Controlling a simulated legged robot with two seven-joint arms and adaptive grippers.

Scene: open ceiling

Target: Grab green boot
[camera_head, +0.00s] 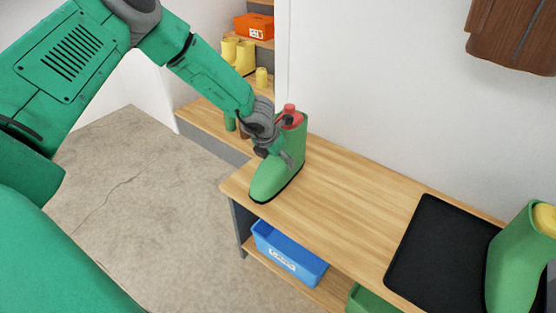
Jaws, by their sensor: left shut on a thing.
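A green boot (272,179) stands upright on the wooden bench top, near its left end, with its toe toward the front edge. My left gripper (288,156) is at the boot's shaft and shut on it; the wrist hides part of the shaft. A red thing (290,114) shows at the boot's top opening. A second green boot (516,262) stands at the right edge of the view, by a black tray, with something yellow at its top. My right gripper is not in view.
The wooden bench (350,205) has a clear middle. A black tray (437,250) lies at its right. A blue bin (288,254) sits on the lower shelf. Shelves behind hold yellow boots (238,54) and an orange box (254,26). A brown bag (512,38) hangs on the wall.

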